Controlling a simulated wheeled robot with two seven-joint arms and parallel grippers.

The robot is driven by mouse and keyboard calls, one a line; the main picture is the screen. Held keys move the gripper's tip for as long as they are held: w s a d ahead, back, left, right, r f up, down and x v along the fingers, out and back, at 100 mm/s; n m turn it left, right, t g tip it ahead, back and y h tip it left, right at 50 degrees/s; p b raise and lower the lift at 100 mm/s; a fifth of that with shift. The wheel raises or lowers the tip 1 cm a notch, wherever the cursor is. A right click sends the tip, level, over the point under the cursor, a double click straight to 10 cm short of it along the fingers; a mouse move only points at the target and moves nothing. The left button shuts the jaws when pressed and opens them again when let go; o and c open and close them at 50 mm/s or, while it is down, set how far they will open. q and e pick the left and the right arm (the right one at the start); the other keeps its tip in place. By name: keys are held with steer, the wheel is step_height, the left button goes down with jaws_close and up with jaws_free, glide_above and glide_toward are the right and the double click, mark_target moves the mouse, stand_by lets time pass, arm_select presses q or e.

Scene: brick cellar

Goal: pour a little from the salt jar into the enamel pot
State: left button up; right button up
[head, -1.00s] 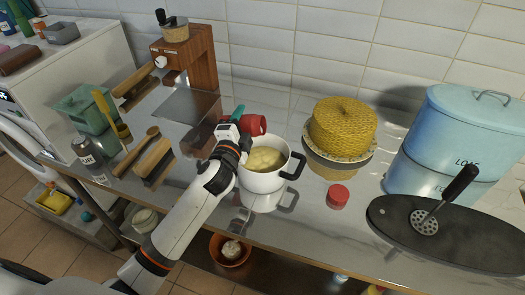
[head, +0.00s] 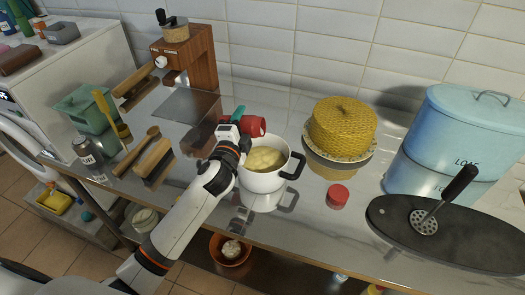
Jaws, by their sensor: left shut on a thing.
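The white enamel pot (head: 262,180) with dark handles stands on the shiny metal counter, with pale yellow lumps inside. My left gripper (head: 240,122) is shut on the red salt jar (head: 256,126). The jar lies tipped on its side above the pot's back rim. My gripper hides part of the jar, and its mouth cannot be made out clearly. No falling grains can be seen. A round red lid (head: 337,196) lies on the counter right of the pot. My right gripper is out of the picture.
A yellow woven cover (head: 343,125) on a plate stands behind right. Counter around the lid is clear.

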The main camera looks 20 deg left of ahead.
arm_select(q)
steer(key=shift+f+m, duration=0.15)
steer(key=shift+m, duration=0.35)
stand_by(1.6)
